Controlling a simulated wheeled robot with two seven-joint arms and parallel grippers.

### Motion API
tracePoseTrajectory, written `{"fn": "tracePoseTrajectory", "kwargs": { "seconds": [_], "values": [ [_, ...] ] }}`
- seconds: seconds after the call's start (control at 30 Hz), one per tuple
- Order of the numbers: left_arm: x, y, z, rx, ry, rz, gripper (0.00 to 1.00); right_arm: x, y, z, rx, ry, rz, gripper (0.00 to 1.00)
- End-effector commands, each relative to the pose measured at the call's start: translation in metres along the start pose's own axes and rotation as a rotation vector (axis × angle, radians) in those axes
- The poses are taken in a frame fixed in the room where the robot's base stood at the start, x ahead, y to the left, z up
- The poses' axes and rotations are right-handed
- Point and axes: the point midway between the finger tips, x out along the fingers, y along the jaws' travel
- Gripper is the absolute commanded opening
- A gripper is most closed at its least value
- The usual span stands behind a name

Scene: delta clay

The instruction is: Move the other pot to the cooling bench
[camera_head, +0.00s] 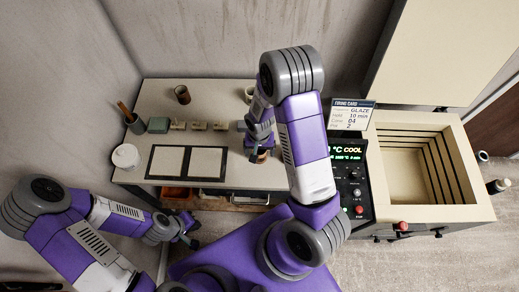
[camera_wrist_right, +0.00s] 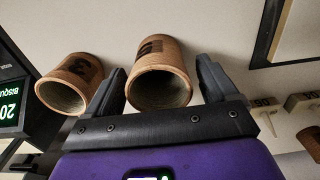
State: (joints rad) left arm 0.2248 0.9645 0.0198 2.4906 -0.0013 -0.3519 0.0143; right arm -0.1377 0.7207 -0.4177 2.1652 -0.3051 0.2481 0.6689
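My right gripper (camera_head: 258,140) is over the right part of the table. In the right wrist view its two fingers (camera_wrist_right: 160,95) are apart, one on each side of a brown clay pot (camera_wrist_right: 160,68) with a dark mark; I see no clear squeeze on it. This pot shows only partly under the gripper in the head view (camera_head: 260,156). A second marked brown pot (camera_wrist_right: 75,82) stands beside it, outside the fingers. A pot (camera_head: 249,93) is partly behind my right arm, and a dark brown pot (camera_head: 183,95) stands at the back. My left gripper (camera_head: 186,234) is low, off the table's front; its fingers look apart.

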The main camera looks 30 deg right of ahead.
Motion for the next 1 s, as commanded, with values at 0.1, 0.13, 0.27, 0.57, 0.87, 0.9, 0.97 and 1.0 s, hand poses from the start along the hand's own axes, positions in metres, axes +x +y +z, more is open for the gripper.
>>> {"fn": "tracePoseTrajectory", "kwargs": {
  "seconds": [0.1, 0.13, 0.27, 0.57, 0.87, 0.9, 0.97, 1.0],
  "values": [
    [0.0, 0.0, 0.0, 0.0, 0.0, 0.0, 0.0, 0.0, 0.0, 0.0, 0.0, 0.0, 0.0, 0.86],
    [0.0, 0.0, 0.0, 0.0, 0.0, 0.0, 0.0, 0.0, 0.0, 0.0, 0.0, 0.0, 0.0, 0.86],
    [-0.003, 0.001, 0.0, 0.0, 0.0, 0.0, 0.0, -0.004, 0.0, 0.0, 0.0, 0.0, 0.0, 0.86],
    [-0.012, 0.005, 0.001, 0.0, 0.0, 0.0, 0.0, -0.059, -0.001, -0.001, 0.0, 0.005, -0.004, 0.86],
    [-0.02, 0.008, 0.001, 0.0, 0.0, 0.0, 0.0, -0.112, -0.001, -0.001, -0.001, 0.003, -0.002, 0.86],
    [-0.021, 0.008, 0.001, 0.0, 0.0, 0.0, 0.0, -0.116, 0.0, -0.001, 0.0, 0.002, -0.002, 0.86],
    [-0.021, 0.008, 0.001, 0.0, 0.0, 0.0, 0.0, -0.12, 0.0, 0.0, 0.0, 0.001, -0.001, 0.86],
    [-0.022, 0.008, 0.001, 0.0, 0.0, 0.0, 0.0, -0.122, 0.0, 0.0, 0.0, 0.001, -0.001, 0.86]
  ]
}}
